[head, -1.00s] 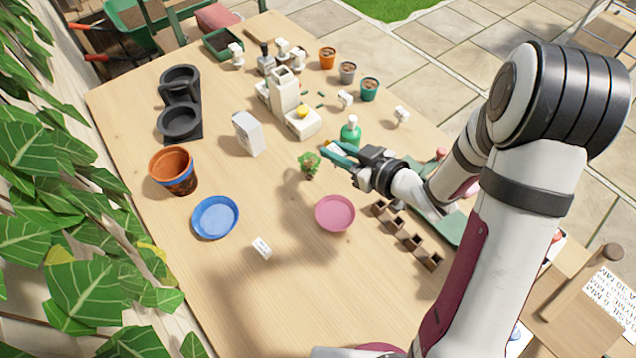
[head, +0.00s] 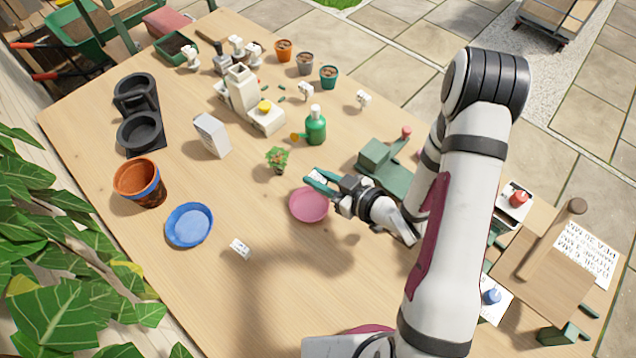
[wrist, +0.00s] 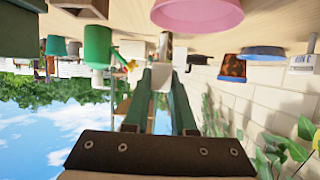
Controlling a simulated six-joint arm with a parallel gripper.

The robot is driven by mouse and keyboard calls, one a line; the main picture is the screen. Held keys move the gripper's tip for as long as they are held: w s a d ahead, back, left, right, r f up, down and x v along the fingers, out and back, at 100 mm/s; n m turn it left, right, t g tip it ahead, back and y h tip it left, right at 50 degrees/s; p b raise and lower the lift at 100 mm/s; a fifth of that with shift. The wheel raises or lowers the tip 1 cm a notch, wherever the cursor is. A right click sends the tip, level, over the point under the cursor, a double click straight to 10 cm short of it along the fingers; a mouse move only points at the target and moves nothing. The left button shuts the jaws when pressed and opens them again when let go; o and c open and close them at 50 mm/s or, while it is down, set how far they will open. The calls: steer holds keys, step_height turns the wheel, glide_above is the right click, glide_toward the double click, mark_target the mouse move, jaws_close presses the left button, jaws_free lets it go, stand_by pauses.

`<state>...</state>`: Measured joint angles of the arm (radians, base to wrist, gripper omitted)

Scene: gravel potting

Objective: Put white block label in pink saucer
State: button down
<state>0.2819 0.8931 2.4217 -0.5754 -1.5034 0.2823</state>
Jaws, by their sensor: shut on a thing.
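The pink saucer (head: 309,207) lies on the table, empty where it shows; its rim also shows at the top of the wrist view (wrist: 198,16). My gripper (head: 317,180) is in the air by the saucer's far edge in the head view. Its green fingers are shut on a small white block label (head: 318,175), which also shows between the fingertips in the wrist view (wrist: 161,78). The label's face cannot be read. Another white block label (head: 240,248) stands on the table, left of and nearer than the saucer.
A blue saucer (head: 189,226) and terracotta pot (head: 139,184) stand to the left. A small plant (head: 277,159) and green watering can (head: 315,127) are just beyond my gripper. A green device (head: 385,166) stands to the right. The near table is clear.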

steer(key=shift+f, duration=1.35)
steer(key=shift+f, duration=0.2)
steer(key=c, duration=0.7)
jaws_free()
steer(key=shift+c, duration=0.2)
